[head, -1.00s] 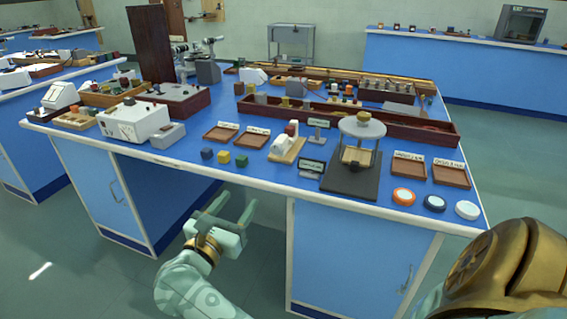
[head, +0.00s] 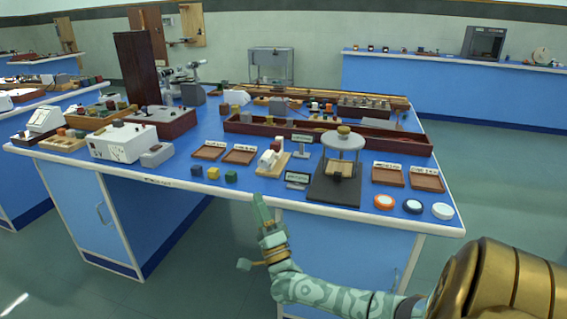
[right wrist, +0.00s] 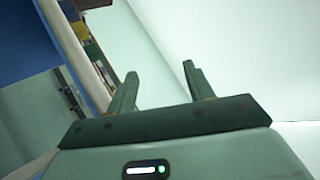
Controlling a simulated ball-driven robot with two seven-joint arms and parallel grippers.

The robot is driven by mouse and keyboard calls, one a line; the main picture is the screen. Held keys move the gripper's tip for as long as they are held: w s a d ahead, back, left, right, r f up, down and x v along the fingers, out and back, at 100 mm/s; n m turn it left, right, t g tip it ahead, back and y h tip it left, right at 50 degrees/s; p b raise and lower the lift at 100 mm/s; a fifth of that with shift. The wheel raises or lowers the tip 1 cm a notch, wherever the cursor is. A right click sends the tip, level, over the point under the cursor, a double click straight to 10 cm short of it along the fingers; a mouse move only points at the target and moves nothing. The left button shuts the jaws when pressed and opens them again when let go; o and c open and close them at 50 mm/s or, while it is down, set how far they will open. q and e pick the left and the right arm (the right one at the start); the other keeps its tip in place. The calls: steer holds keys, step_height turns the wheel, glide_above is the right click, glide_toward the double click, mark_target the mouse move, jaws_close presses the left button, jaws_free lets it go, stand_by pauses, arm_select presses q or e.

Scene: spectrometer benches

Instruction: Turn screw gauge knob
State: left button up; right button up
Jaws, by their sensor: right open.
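A small white device on a wooden base (head: 272,160) stands near the front of the blue bench; it may be the screw gauge, but its knob is too small to make out. My right gripper (head: 260,205) points upward just before the bench's front edge, below and a little left of that device, apart from it. It is seen nearly edge-on there. In the right wrist view the right gripper (right wrist: 160,86) has two fingers spread with nothing between them. My left gripper is not in view.
A round-topped stand on a black base (head: 335,190) is right of the device. Small coloured cubes (head: 213,173) and wooden trays (head: 239,154) lie left.

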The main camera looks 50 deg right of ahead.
steer(key=s+f+n+g+y, duration=0.3)
steer(key=f+n, duration=0.4)
steer(key=f, duration=0.5)
steer(key=s+d+f+n+g+y, duration=0.1)
steer(key=s+f+n+g+y, duration=0.2)
steer(key=f, duration=0.9)
steer(key=s+n+y, duration=0.1)
steer(key=n+y, duration=0.2)
steer(key=n, duration=0.2)
steer(key=shift+d+n+g, duration=0.15)
steer(key=shift+n+g, duration=0.15)
steer(key=shift+g, duration=0.1)
steer(key=shift+w+r, duration=0.1)
